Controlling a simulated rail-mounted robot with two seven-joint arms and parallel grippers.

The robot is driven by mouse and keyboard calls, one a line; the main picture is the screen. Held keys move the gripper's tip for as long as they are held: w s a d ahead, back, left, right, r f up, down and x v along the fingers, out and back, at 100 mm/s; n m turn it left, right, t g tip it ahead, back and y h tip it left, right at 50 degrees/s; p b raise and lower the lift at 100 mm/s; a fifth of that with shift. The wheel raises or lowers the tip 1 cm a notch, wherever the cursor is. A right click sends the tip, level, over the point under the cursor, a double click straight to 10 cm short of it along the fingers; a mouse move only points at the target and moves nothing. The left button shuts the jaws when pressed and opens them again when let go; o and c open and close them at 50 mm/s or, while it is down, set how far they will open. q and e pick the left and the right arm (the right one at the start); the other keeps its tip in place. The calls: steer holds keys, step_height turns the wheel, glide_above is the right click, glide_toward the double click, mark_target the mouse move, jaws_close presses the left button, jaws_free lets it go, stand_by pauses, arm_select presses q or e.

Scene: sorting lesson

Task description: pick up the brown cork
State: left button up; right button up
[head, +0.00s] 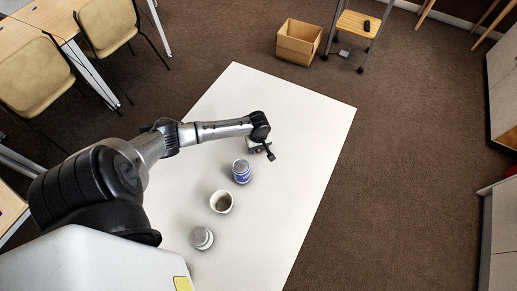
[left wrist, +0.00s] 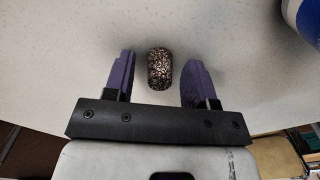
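The brown cork (left wrist: 159,69) is a speckled, rounded cylinder on the white table, seen in the left wrist view. My left gripper (left wrist: 160,62) is open, with one purple finger on each side of the cork. Gaps show between the cork and both fingers, so they do not touch it. In the head view my left gripper (head: 262,150) is low over the right part of the table. I cannot make out the cork there; the gripper or arm seems to hide it. My right gripper is in neither view.
A blue-and-white can (head: 241,172) stands close to the left gripper. Nearer to me stand a white cup (head: 222,202) with brown inside and a grey-topped jar (head: 202,238). The table (head: 300,115) is clear beyond and right of the gripper. A cardboard box (head: 298,43) is on the floor.

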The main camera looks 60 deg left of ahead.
arm_select(q)
jaws_close()
stand_by(0.5)
